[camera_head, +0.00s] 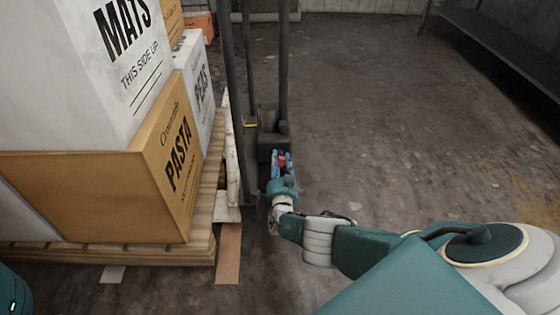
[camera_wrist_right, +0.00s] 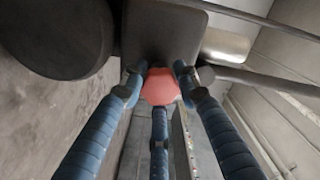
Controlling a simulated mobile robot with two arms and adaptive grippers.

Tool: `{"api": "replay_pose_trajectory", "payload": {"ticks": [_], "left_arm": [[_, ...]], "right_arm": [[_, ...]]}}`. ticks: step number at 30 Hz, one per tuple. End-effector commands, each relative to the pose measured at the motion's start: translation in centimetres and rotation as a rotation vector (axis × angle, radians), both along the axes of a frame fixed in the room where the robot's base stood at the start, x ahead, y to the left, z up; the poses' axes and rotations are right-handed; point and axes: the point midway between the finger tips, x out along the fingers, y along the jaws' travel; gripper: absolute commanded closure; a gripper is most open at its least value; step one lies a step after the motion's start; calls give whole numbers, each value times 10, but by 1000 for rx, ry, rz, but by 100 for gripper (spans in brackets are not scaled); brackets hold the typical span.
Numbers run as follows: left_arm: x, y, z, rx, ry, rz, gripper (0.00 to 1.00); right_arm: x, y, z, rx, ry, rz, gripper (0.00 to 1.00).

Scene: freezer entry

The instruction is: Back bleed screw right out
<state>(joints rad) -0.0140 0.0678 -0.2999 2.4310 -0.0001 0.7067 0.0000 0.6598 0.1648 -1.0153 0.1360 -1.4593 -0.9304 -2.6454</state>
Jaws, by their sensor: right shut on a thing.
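The bleed screw shows in the right wrist view as a red, six-sided head (camera_wrist_right: 160,86) below a dark grey block (camera_wrist_right: 165,38). In the head view it is a small red spot (camera_head: 282,160) between the fingers. My right gripper (camera_head: 282,157) reaches to the base of the dark lifting frame. Its three blue fingers, seen in the right wrist view (camera_wrist_right: 158,92), are closed around the red head. The screw's thread is hidden, so I cannot tell how far out it sits. My left gripper is not in view.
Dark upright posts (camera_head: 250,75) rise just beyond my right gripper. Left of them, a wooden pallet (camera_head: 185,250) carries large boxes marked PASTA (camera_head: 165,165) and MATS (camera_head: 95,75). Open concrete floor (camera_head: 385,125) lies to the right. A metal shelf (camera_head: 505,45) stands at the upper right.

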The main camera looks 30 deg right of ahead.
Motion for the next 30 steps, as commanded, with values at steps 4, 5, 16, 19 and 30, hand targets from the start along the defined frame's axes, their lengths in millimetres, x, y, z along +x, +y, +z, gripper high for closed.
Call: {"api": "replay_pose_trajectory", "payload": {"ticks": [4,5,16,19,30], "left_arm": [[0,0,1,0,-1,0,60],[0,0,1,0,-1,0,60],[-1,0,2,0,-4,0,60],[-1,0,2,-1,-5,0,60],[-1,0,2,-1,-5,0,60]], "right_arm": [[-1,-12,7,-58,22,-17,95],[-1,-12,7,-68,27,-17,95],[0,-11,8,-225,123,-17,95],[0,-11,9,-256,142,-18,95],[0,-11,9,-301,169,-18,95]]}}
